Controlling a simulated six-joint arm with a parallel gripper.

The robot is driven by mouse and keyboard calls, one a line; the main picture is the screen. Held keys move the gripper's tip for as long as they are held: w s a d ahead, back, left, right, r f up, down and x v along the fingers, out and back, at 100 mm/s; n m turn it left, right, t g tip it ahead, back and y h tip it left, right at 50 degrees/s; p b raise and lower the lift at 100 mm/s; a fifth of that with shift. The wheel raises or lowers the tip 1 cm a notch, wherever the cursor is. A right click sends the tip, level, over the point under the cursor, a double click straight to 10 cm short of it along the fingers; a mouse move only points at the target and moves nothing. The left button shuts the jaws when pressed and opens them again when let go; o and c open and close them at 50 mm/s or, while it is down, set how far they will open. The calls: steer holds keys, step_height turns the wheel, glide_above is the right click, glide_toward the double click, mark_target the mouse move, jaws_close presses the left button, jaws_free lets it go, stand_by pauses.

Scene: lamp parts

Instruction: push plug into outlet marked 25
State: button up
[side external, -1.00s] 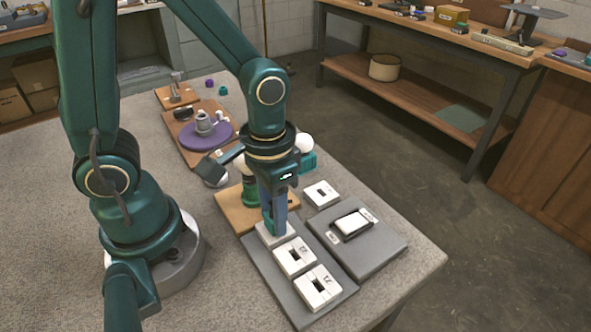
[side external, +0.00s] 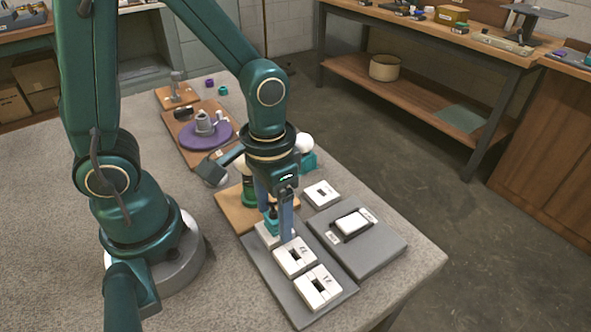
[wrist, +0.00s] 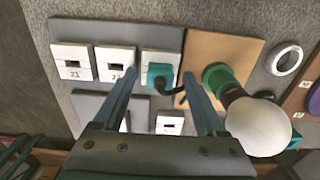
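The teal plug (wrist: 160,76) sits in the outlet (wrist: 160,57) at the far end of a row of three on a grey board; it also shows in the side external view (side external: 271,224). That outlet's number is covered or unreadable. A short dark cord leaves the plug. My gripper (side external: 278,223) is open, its fingers on either side of the plug with a gap, and the wrist view shows them apart. The middle outlet (wrist: 115,63) and the end outlet (wrist: 72,61), marked 21, are empty.
A lamp with a green base (wrist: 217,77) and white bulb (wrist: 258,126) stands close beside my gripper on a tan board (wrist: 225,45). A second grey board (side external: 385,252) with a white switch (side external: 353,223) and a loose white outlet block (side external: 321,194) lie to the right.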

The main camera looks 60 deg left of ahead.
mark_target(274, 211)
steer(key=shift+r, duration=0.1)
step_height(274, 211, up, 5)
steer(key=shift+f, duration=0.1)
step_height(274, 211, up, 7)
steer(key=s+a+t, duration=0.2)
steer(key=t, duration=0.3)
steer(key=shift+s+a+t, duration=0.15)
steer(key=shift+a+t, duration=0.1)
steer(key=shift+t, duration=0.05)
